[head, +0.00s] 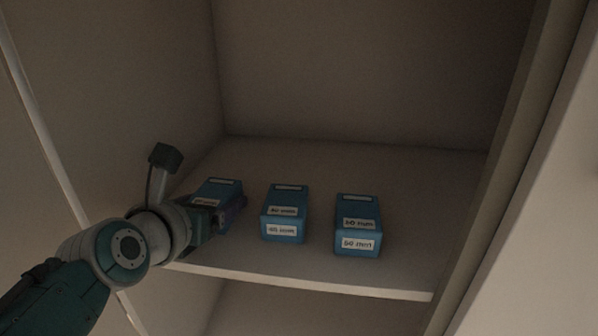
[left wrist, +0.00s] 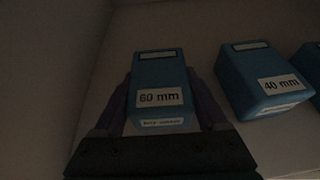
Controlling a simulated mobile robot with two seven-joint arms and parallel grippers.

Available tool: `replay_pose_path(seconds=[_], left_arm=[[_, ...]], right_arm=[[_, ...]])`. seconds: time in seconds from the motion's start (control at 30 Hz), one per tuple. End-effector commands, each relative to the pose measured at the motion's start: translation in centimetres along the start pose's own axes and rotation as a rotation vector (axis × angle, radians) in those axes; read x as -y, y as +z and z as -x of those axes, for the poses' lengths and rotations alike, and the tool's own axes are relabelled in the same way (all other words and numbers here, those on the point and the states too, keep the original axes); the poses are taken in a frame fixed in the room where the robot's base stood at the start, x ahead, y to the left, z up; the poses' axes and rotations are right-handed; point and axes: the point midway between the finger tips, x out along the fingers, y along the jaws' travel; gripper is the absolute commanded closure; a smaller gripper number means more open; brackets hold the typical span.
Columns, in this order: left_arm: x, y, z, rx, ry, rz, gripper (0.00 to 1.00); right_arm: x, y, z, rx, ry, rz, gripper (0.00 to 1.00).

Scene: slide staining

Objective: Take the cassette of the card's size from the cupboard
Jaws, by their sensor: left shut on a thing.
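Three blue cassettes with white labels stand in a row on the cupboard shelf (head: 330,276). The left cassette (head: 217,190) is partly hidden by my left gripper (head: 222,212) in the head view. In the left wrist view this cassette (left wrist: 160,75) reads "60 mm", and the fingers of my left gripper (left wrist: 162,97) are shut on its two sides. The middle cassette (head: 285,215) reads "40 mm" in the left wrist view (left wrist: 262,78). The right cassette (head: 357,225) seems to read "50 mm". I cannot tell whether the held cassette touches the shelf. No card shows.
The cupboard's left wall (head: 150,100) is close to my left arm. Its right side wall (head: 520,150) stands well right of the cassettes. The shelf behind the row is bare. A narrow gap separates the held cassette from the middle one.

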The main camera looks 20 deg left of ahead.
Motion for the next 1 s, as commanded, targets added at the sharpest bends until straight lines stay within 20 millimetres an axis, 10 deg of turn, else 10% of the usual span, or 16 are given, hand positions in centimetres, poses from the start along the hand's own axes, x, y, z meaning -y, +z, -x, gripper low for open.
replay_pose_path(seconds=[0.3,0.53,1.0], left_arm=[[0.0,0.1,0.0,0.002,0.0,0.0,0.94],[0.0,0.5,0.1,0.002,0.001,0.001,0.94],[0.0,8.6,3.5,0.004,0.001,0.003,0.94]], right_arm=[[0.0,0.0,0.0,-0.001,-0.001,-0.001,0.75],[0.1,-0.1,0.3,-0.001,-0.003,-0.004,0.75],[-0.1,-2.2,6.7,-0.001,-0.004,-0.005,0.75]])
